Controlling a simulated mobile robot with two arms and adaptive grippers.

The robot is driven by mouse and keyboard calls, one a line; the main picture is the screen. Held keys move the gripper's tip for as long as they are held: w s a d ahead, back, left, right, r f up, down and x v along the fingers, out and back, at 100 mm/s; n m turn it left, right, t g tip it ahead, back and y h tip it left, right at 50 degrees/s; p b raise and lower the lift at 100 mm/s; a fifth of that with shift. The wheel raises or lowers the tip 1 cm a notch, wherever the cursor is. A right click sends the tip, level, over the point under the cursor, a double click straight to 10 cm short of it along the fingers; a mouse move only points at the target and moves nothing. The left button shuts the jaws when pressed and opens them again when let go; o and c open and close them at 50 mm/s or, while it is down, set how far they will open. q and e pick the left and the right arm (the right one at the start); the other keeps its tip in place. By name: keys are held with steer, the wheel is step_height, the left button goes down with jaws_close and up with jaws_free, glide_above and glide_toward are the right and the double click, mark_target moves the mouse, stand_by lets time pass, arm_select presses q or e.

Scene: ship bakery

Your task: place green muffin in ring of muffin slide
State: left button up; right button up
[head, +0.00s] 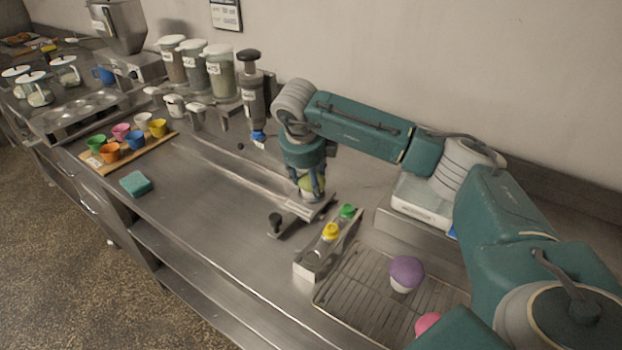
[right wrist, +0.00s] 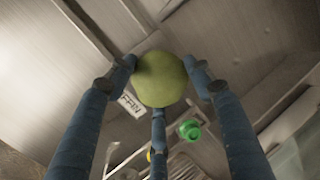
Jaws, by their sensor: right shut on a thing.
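My right gripper (head: 310,188) points down, with its fingers closed around the green muffin (head: 312,184). In the right wrist view the muffin's round green top (right wrist: 160,78) sits between the fingers. The muffin slide (head: 296,210) is a metal plate on a rail on the counter, directly below the muffin. The muffin and fingers largely hide its ring. I cannot tell whether the muffin's base touches the ring or hovers just above it. My left gripper is not in view.
A small metal holder (head: 304,266) with green-capped and yellow-capped bottles stands in front of the slide. A wire rack (head: 345,296) holds a purple muffin (head: 406,272) and a pink one (head: 428,322). A dispenser (head: 252,92) stands behind left.

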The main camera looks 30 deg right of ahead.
steer(key=o, duration=0.9)
steer(key=shift+c, duration=0.2)
steer(key=b+v, duration=0.2)
steer(key=v, duration=1)
steer(key=shift+b, duration=0.4)
